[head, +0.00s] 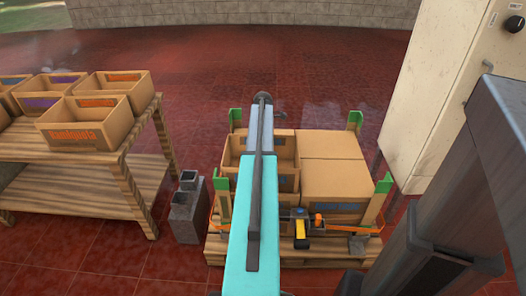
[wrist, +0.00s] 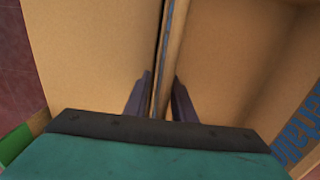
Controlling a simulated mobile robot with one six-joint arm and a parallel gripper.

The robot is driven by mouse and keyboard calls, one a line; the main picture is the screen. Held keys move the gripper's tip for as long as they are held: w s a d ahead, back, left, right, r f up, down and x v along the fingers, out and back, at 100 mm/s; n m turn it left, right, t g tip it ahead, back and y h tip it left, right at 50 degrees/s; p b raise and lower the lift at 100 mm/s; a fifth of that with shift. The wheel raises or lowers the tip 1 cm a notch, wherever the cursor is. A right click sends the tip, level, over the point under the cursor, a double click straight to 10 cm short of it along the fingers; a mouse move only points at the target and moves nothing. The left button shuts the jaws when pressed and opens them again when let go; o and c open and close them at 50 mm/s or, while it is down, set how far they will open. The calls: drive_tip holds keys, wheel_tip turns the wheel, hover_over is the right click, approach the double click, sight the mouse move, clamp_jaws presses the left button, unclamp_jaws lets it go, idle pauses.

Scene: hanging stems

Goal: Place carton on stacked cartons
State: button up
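In the head view, cartons stand side by side on a wooden pallet (head: 225,250) with green-topped corner posts. The right ones (head: 335,178) show flat brown tops. An open carton (head: 286,160) is on the left side, partly hidden by my teal arm. My gripper is hidden behind the arm in the head view. In the wrist view my gripper (wrist: 163,88) has one dark finger on each side of a thin carton wall (wrist: 172,45), close against it. A flat brown surface lies left of the wall, and blue print shows at the lower right.
A wooden table (head: 130,165) at the left carries several open cartons (head: 88,122). Grey blocks (head: 187,208) stand between table and pallet. A pale cabinet (head: 430,90) stands at the right. An orange strap and tools (head: 303,230) are at the pallet's front. Red floor behind is clear.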

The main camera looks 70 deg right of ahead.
wheel_tip(320, 180, up, 11)
drive_tip(key=shift+r+p, duration=0.15)
drive_tip(key=shift+p, duration=1.05)
drive_tip(key=shift+r, duration=0.1)
